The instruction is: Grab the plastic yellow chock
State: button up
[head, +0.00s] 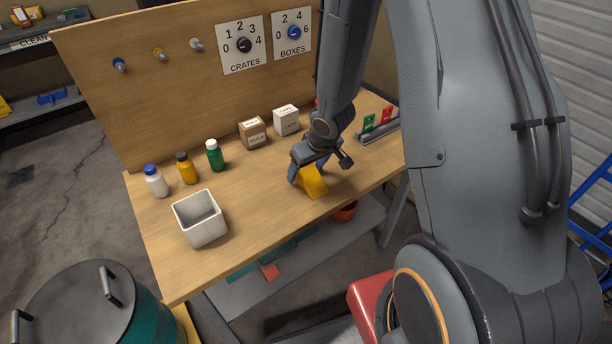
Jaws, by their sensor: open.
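The yellow chock (313,183) sits on the wooden workbench (245,205), near its front edge and right of the middle. My gripper (307,180) is directly over the chock, pointing down, with its jaws open. One finger shows at the chock's left side. The other finger is hard to make out, and the upper part of the chock is hidden by the gripper. I cannot tell whether the fingers touch it.
A white square bin (200,219) stands at the left front. White (156,181), yellow (186,168) and green (214,155) bottles stand behind it. Brown (253,133) and white (286,121) boxes stand near the backboard. A teal drum (85,310) is at lower left.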

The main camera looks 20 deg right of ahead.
jog(key=shift+w+f, duration=0.15)
jog(key=shift+f, duration=0.25)
jog(key=shift+c, duration=0.2)
jog(key=shift+r, duration=0.1)
jog(key=c, duration=1.2)
